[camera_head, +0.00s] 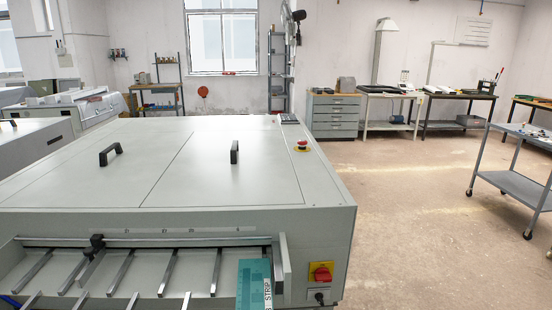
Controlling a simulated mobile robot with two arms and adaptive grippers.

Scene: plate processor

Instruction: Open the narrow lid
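The plate processor (330,222) is a large light-grey machine filling the lower left and centre. Its flat top has two lid panels, both lying closed, parted by a slanting seam. The left lid panel (70,178) carries a black bar handle (110,153). The right lid panel (215,182) carries another black bar handle (234,152). I cannot tell for sure which panel is the narrower one, as the perspective skews their widths. Neither of my grippers is in view.
The processor's front has a feed tray with metal bars (120,272), a red rotary switch (320,273) and a teal strip (254,285). A red emergency button (302,144) sits on top at right. A grey cart (513,185) stands far right. Floor between is clear.

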